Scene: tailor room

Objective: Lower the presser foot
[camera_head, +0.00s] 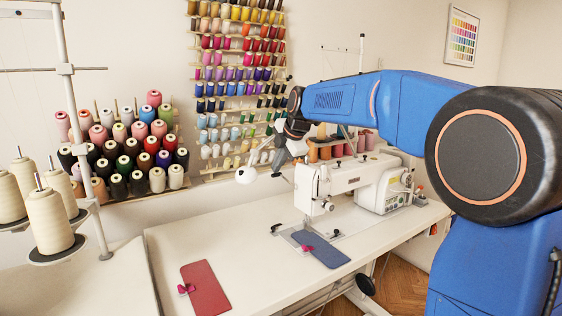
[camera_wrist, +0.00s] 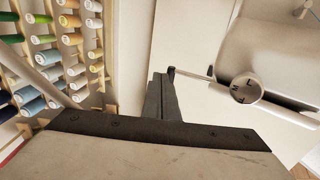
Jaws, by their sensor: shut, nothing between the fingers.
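The white sewing machine (camera_head: 345,182) stands on the white table (camera_head: 180,240); its head faces left. Its presser foot is too small to make out in the head view. My gripper (camera_head: 279,158) is just left of and above the machine head. In the wrist view, my dark fingers (camera_wrist: 160,85) are shut with nothing between them. A thin metal lever (camera_wrist: 192,76) with a black tip reaches from beside a round marked knob (camera_wrist: 246,88) to close by my fingertips. I cannot tell whether they touch. The presser foot is not visible in the wrist view.
A blue fabric piece (camera_head: 320,249) with a pink clip lies by the machine head, and a red one (camera_head: 206,287) lies front left. A lamp head (camera_head: 246,174) hangs left of my gripper. Thread spools (camera_head: 238,70) cover the wall.

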